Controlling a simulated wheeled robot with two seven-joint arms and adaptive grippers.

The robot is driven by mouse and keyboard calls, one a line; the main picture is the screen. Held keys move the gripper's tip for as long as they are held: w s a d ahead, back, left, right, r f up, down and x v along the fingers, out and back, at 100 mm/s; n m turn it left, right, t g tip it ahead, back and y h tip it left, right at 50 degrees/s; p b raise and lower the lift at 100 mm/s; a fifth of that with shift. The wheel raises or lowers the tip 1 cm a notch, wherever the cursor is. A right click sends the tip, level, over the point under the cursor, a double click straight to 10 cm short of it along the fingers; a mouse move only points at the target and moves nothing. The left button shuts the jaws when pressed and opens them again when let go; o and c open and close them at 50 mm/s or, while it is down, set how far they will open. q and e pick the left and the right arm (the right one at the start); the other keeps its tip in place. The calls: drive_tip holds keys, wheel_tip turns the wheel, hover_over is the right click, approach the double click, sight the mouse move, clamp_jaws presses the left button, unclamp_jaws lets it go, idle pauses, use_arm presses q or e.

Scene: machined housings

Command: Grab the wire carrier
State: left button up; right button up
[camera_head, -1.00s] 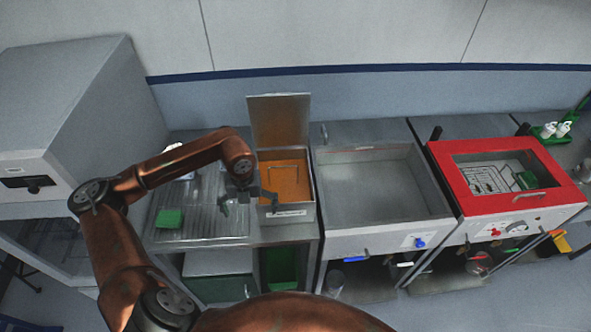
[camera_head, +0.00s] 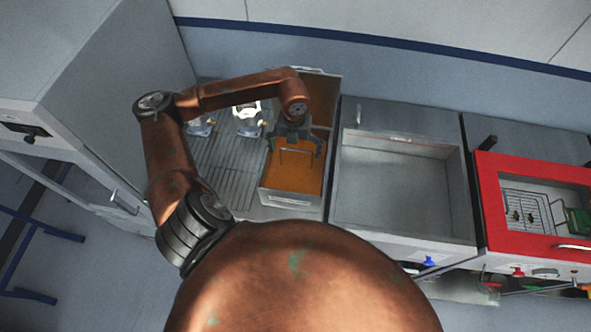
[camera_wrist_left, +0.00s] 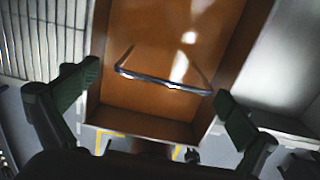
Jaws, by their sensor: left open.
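The wire carrier shows as a thin bent wire handle (camera_head: 297,151) over the orange bath (camera_head: 289,196), a metal box filled with orange. Any lower part of the carrier is hidden or cannot be made out. In the left wrist view the handle (camera_wrist_left: 160,80) crosses the middle of the orange box, between the fingers. My left gripper (camera_head: 296,146) is open above the bath, one finger on each side of the handle. In the left wrist view its green-padded fingers (camera_wrist_left: 157,88) are wide apart, with no visible contact on the wire. My right gripper is not in view.
A ribbed drainboard (camera_head: 225,165) with white-topped fittings lies left of the bath. An empty metal basin (camera_head: 398,190) stands right of it. Further right is a red-framed station (camera_head: 490,205) with a wire rack and a green piece inside. The bath's raised lid (camera_head: 322,92) stands behind.

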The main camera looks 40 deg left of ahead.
use_arm(q)
drive_tip(key=f, duration=0.3)
drive_tip(key=f+p, duration=0.1)
drive_tip(key=shift+w+d+f, duration=0.1)
drive_tip(key=shift+w+f, duration=0.1)
drive_tip(key=shift+w, duration=0.25)
drive_tip(key=shift+c, duration=0.3)
drive_tip(key=shift+s, duration=0.15)
drive_tip(key=c, duration=1.5)
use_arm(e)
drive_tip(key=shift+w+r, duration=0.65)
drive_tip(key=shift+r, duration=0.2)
